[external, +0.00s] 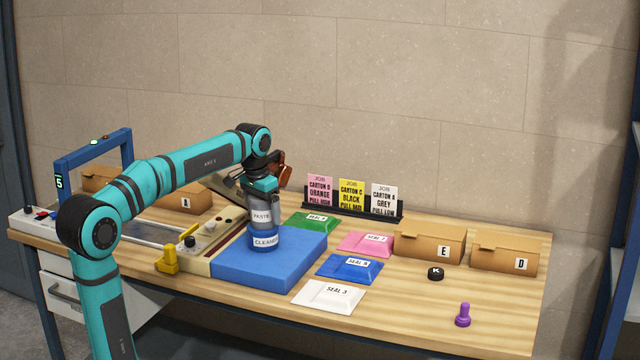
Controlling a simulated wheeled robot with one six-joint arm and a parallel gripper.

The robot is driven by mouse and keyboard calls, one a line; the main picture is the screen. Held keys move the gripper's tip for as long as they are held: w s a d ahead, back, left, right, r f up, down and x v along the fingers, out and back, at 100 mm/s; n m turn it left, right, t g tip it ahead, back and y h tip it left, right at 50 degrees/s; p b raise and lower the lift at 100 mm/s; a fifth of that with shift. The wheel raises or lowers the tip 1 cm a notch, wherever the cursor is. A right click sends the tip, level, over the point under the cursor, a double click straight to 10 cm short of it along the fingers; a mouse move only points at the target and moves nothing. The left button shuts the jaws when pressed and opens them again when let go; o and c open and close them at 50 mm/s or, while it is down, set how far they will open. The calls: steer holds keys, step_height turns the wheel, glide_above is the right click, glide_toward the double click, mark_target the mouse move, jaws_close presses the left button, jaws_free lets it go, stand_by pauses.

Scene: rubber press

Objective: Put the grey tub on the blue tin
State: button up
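The grey tub (261,217), labelled PASTE, is upright directly above the blue tin (265,241), labelled CLEANER. The tub's bottom appears to meet the tin's top, with no gap to be seen. The tin stands on a large blue block (270,265) near the middle of the table. My gripper (262,196) points down at the top of the grey tub. Its fingertips are too small and merged with the tub to tell whether they grip it or stand open around it.
Seal packets lie right of the block: green (313,222), pink (366,243), blue (348,268) and white (329,295). Cartons E (430,246) and D (503,261) stand at right. A job card rack (353,212) is behind. A black knob (436,273) and purple piece (463,315) lie at right.

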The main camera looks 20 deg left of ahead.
steer(key=r, duration=0.4)
steer(key=s+r, duration=0.1)
steer(key=r, duration=0.7)
steer(key=shift+s+a+r, duration=0.1)
steer(key=shift+s+a, duration=0.2)
steer(key=shift+a, duration=0.05)
